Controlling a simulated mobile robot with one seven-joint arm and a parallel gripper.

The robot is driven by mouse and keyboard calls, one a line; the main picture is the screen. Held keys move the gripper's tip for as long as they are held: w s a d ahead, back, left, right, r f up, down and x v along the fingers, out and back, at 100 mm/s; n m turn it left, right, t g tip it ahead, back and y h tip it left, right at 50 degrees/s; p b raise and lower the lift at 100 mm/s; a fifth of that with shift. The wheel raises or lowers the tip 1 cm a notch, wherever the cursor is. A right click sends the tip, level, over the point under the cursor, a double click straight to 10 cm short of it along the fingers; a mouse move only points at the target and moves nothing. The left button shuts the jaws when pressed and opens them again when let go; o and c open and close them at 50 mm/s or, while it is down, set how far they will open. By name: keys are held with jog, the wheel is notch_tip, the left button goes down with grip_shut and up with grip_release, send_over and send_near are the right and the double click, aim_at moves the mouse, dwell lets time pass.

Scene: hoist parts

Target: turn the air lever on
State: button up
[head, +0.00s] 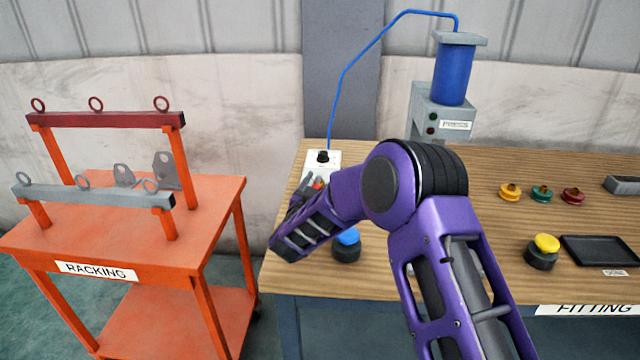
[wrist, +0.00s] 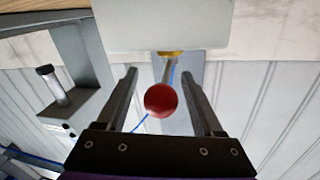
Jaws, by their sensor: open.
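The air lever shows in the wrist view as a short metal stem with a red ball knob (wrist: 161,100), coming out of a brass fitting (wrist: 171,54) on a pale box (wrist: 165,22). My gripper (wrist: 160,79) is open, with one finger on each side of the knob and stem. Gaps show on both sides, and neither finger appears to touch them. In the head view the white valve box (head: 334,160) stands at the bench's left back, with a black knob on top. My gripper (head: 309,184) is in front of it, and my arm partly hides the red knob.
The orange racking cart (head: 215,190) stands left.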

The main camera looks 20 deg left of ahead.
grip_shut()
dwell(0.3)
dwell(1.1)
